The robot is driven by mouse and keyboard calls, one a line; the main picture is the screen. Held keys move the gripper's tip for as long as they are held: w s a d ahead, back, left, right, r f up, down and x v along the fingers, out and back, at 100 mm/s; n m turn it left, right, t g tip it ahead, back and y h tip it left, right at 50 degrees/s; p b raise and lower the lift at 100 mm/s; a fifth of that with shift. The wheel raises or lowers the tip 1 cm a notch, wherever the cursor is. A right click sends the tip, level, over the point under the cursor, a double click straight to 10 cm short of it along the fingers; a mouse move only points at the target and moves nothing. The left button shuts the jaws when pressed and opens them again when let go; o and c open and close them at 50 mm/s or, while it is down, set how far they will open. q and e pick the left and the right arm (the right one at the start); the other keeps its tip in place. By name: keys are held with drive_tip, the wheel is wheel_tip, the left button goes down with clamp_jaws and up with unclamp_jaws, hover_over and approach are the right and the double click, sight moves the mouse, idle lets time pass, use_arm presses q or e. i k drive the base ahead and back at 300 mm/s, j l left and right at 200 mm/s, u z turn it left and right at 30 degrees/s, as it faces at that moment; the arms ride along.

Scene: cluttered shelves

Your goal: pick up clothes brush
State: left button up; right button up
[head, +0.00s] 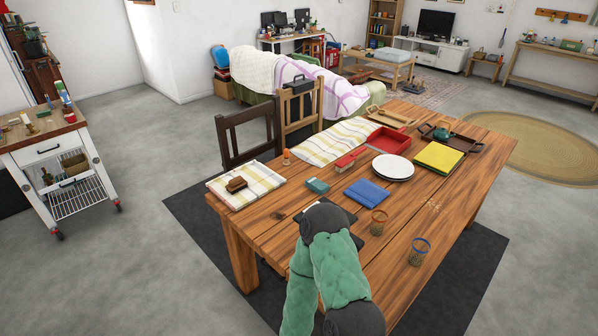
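A small brown block-like object (236,184) lies on the folded striped cloth at the table's left end; it may be the clothes brush, but it is too small to be sure. A red object with a pale edge (345,162) lies near the middle of the table and also looks brush-like. One green-covered arm of mine, apparently the right, comes in from the bottom. Its dark gripper (308,213) is over the table's near edge, right of the brown object and apart from it. Its fingers are mostly hidden by the wrist. My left gripper is not in view.
A trolley (52,150) stands left, with open floor between.

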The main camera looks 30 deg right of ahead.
sight(238, 183)
drive_tip(key=i+j+z, duration=0.15)
drive_tip(key=i+z, duration=0.15)
drive_tip(key=z, duration=0.15)
drive_tip(key=i+j+z, duration=0.25)
drive_tip(key=z, duration=0.2)
drive_tip(key=i+j+z, duration=0.2)
drive_tip(key=j+z, duration=0.25)
drive_tip(key=i+j+z, duration=0.2)
drive_tip(key=z, duration=0.25)
drive_tip(key=j+z, duration=0.4)
drive_tip(key=i+j, duration=0.05)
drive_tip(key=j, duration=0.05)
